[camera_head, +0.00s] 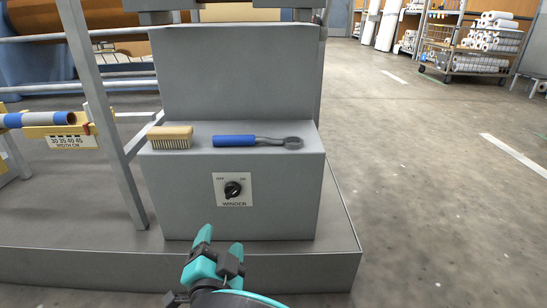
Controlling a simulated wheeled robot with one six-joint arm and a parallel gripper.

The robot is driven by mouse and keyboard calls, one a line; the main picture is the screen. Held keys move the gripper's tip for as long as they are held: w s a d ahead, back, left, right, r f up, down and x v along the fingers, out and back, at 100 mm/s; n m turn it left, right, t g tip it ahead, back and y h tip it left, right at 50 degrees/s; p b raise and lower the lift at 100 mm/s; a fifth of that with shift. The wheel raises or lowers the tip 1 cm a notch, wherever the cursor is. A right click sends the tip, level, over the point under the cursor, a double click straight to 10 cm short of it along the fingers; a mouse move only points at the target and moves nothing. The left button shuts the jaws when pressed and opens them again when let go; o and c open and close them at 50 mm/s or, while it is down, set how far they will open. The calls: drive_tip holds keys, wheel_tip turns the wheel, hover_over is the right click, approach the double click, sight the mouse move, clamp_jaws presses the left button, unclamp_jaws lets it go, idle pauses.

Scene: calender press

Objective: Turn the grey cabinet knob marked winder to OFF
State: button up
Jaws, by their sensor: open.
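The winder knob (232,189) is a small dark rotary knob on a white plate (233,203) marked WINDER. The plate is on the front face of the grey cabinet (180,205). Small marks stand above the knob, OFF at the left and ON at the right. The knob is too small to tell surely which mark it points to. My gripper (220,243), teal and dark, is open and empty. It shows below the plate in the picture, apart from the knob. Nothing hides the knob.
A wooden brush (170,137) and a blue-handled ring wrench (258,141) lie on the cabinet's ledge. A grey upright post (103,110) stands left of the cabinet. The cabinet stands on a grey plinth (90,266). Open floor (430,200) lies to the right.

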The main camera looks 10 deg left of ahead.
sight(231, 196)
drive_tip(key=b+x, duration=0.2)
drive_tip(key=x, duration=0.4)
drive_tip(key=b+x, duration=0.3)
drive_tip(key=x, duration=0.4)
drive_tip(key=shift+w+d+f+b, duration=0.1)
drive_tip(key=shift+w+f+b, duration=0.1)
drive_tip(key=shift+w+b, duration=0.1)
drive_tip(key=shift+x, duration=0.8)
drive_tip(key=shift+r, duration=0.2)
drive_tip(key=shift+c, duration=0.4)
drive_tip(key=shift+s, duration=0.1)
drive_tip(key=c, duration=0.8)
